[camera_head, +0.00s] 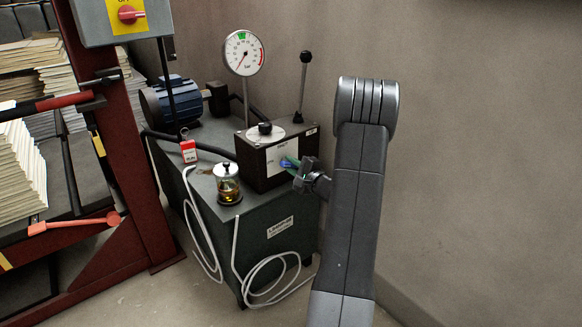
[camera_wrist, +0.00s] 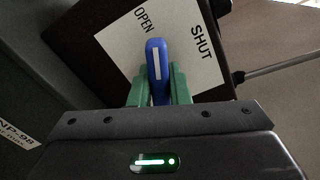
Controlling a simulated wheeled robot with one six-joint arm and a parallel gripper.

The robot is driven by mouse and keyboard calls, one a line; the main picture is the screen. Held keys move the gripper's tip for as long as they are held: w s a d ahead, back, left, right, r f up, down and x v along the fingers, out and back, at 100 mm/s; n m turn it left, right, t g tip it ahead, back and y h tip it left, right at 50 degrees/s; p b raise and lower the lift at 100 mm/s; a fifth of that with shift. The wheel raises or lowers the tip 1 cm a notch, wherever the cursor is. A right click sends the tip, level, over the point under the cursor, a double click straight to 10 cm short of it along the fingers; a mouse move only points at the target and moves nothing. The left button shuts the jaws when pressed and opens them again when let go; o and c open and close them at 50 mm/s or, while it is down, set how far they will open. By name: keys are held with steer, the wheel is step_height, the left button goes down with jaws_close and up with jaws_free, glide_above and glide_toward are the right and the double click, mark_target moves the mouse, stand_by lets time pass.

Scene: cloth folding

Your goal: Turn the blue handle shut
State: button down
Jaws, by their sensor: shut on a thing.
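The blue handle (camera_wrist: 157,62) with a pale stripe stands out in front of a white plate (camera_wrist: 205,70) marked OPEN and SHUT. Its tip points up in the wrist view, just right of the word OPEN and left of SHUT. My gripper (camera_wrist: 158,85) has its green fingers on both sides of the handle, shut on it. In the head view, my gripper (camera_head: 289,162) is at the front of the dark valve box (camera_head: 304,150). Only a small blue bit of the handle shows there; my wrist is close in front.
A glass jar (camera_head: 228,185) and a red tag (camera_head: 188,152) are to the left. White cable (camera_head: 265,270) hangs below. A wall is on the right.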

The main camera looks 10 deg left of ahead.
steer(key=m, duration=0.3)
steer(key=shift+m, duration=0.4)
steer(key=m+p, duration=0.1)
steer(key=m, duration=0.2)
steer(key=shift+m, duration=0.3)
steer(key=m+p, duration=0.2)
steer(key=m, duration=0.3)
steer(key=shift+m+p, duration=0.35)
steer(key=shift+m, duration=0.05)
steer(key=shift+f, duration=0.1)
steer(key=c, duration=1.4)
jaws_free()
steer(key=shift+o, duration=0.2)
steer(key=p+v, duration=0.1)
steer(key=v, duration=1.3)
steer(key=shift+p, duration=0.4)
